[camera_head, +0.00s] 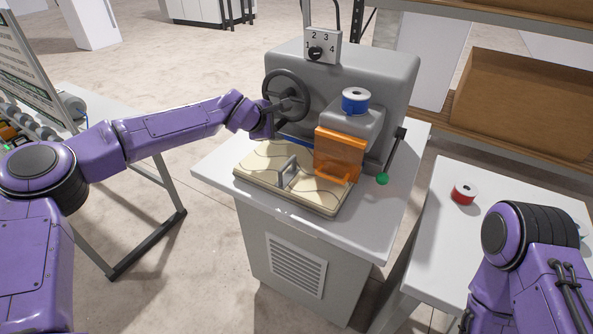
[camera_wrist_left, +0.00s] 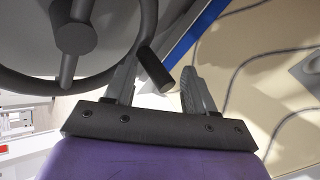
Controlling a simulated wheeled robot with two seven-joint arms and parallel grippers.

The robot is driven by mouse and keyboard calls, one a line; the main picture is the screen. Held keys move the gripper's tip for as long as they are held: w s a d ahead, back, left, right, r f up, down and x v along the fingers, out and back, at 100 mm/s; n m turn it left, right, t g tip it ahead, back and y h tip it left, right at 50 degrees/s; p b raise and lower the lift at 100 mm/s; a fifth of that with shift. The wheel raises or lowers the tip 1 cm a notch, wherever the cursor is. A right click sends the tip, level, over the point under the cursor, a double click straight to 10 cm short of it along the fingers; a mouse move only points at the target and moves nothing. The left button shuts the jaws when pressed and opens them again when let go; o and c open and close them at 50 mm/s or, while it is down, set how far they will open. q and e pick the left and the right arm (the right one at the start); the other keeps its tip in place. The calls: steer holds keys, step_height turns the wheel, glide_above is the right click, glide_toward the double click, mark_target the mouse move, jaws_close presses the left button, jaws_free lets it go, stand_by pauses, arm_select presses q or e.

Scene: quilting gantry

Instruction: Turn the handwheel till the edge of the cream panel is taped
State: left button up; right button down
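The dark handwheel (camera_head: 286,95) is on the left face of the grey machine (camera_head: 385,85). My left gripper (camera_head: 281,108) is at the wheel. In the left wrist view, the wheel's crank handle (camera_wrist_left: 154,70) stands between the two fingers of my left gripper (camera_wrist_left: 160,85), which are apart with a gap beside the handle. The cream panel (camera_head: 262,168) lies flat in front of the machine, with dark wavy lines. A blue strip (camera_head: 297,143) runs along its far edge and shows in the left wrist view (camera_wrist_left: 208,25). My right gripper is not in view.
An orange guard (camera_head: 340,152) stands over the panel's right part, below a blue spool (camera_head: 355,100). A green-knobbed lever (camera_head: 383,179) is at the right. A numbered dial (camera_head: 316,53) is above. A red spool (camera_head: 464,193) sits on the right table (camera_head: 440,225).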

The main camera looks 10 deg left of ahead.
arm_select(q)
steer(key=shift+s+a+f+b, duration=0.25)
steer(key=shift+s+f+b, duration=0.25)
steer(key=shift+s+b, duration=0.05)
steer(key=s, duration=0.1)
steer(key=s+a, duration=0.1)
steer(key=s, duration=0.1)
steer(key=s+a, duration=0.1)
steer(key=s, duration=0.1)
steer(key=shift+s+r+b, duration=0.1)
steer(key=shift+r+b, duration=0.15)
steer(key=shift+b, duration=0.05)
steer(key=shift+s+a, duration=0.15)
steer(key=shift+s, duration=0.4)
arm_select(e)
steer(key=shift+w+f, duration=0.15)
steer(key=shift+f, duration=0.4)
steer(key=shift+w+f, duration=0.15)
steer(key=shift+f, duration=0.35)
